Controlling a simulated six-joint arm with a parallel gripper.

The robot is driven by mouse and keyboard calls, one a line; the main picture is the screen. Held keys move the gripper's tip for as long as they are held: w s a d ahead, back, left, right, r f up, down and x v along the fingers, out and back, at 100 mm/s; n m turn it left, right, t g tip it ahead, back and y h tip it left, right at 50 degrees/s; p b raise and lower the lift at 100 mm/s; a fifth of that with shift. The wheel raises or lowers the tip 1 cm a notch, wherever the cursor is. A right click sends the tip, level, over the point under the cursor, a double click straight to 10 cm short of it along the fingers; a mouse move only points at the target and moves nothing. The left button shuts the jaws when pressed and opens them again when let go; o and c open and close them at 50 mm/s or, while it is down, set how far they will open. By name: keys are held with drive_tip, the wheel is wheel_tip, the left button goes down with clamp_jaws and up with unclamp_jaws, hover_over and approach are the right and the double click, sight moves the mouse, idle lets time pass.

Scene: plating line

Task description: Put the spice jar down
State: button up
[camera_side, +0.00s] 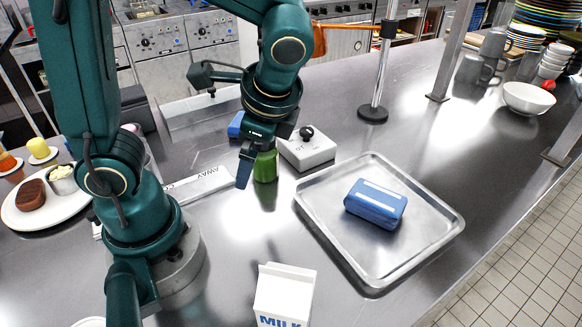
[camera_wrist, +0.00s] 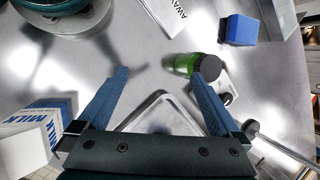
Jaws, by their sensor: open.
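The spice jar (camera_side: 265,167) is green and stands upright on the steel counter, just under my gripper in the side view. In the wrist view the green jar (camera_wrist: 182,64) with its dark cap (camera_wrist: 208,66) shows by the tip of the right finger, which overlaps part of it. My gripper (camera_side: 253,165) is open and points down; its two blue fingers are spread wide in the wrist view (camera_wrist: 158,76). Nothing is held between them. In the side view the gripper hides the jar's top, and I cannot tell whether a finger touches the jar.
A metal tray (camera_side: 330,222) with a blue packet (camera_side: 375,203) lies to the right. A white box with a black knob (camera_side: 307,150) is close behind the jar. A milk carton (camera_side: 285,293) stands in front. An AWAY sign (camera_side: 200,185) lies left; counter between is clear.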

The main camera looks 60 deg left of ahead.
drive_tip(key=d+r+n+t+h, duration=0.1)
drive_tip(key=n+t, duration=0.1)
drive_tip(key=n, duration=0.1)
drive_tip(key=s+d+r+n+t+h, duration=0.1)
drive_tip(key=n+t+h, duration=0.1)
drive_tip(key=n, duration=0.1)
drive_tip(key=s+d+r+n+t+h, duration=0.1)
drive_tip(key=r+n+t+h, duration=0.1)
drive_tip(key=shift+s+d+n, duration=0.2)
drive_tip(key=shift+d+n, duration=0.15)
drive_tip(key=shift+n, duration=0.05)
idle(0.8)
